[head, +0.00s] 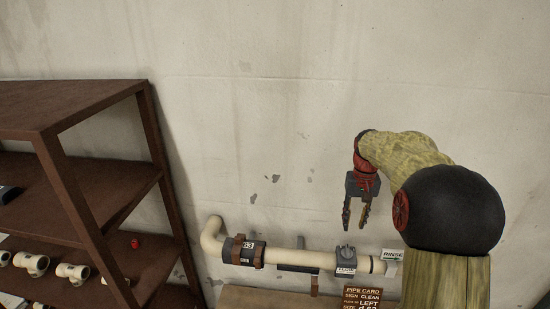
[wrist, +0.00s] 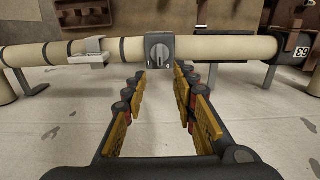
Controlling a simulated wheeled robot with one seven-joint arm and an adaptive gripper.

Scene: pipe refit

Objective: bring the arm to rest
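My gripper (head: 357,215) hangs from my raised arm in front of the wall, pointing down, above the pipe in the head view. In the wrist view my gripper (wrist: 160,88) has its two fingers apart with nothing between them. The cream pipe (head: 313,258) runs along the wall below it, and it also crosses the wrist view (wrist: 215,48). A grey valve with a knob (head: 346,254) sits on the pipe; in the wrist view the valve (wrist: 159,50) is beyond the fingertips, apart from them.
A brown shelf unit (head: 75,100) stands at the left with several pipe fittings (head: 72,272) and a small red item (head: 135,243). A dark collar marked 63 (head: 243,251), a RINSE label (head: 393,254) and a brown pipe card (head: 362,298) are near the pipe. The wall above is clear.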

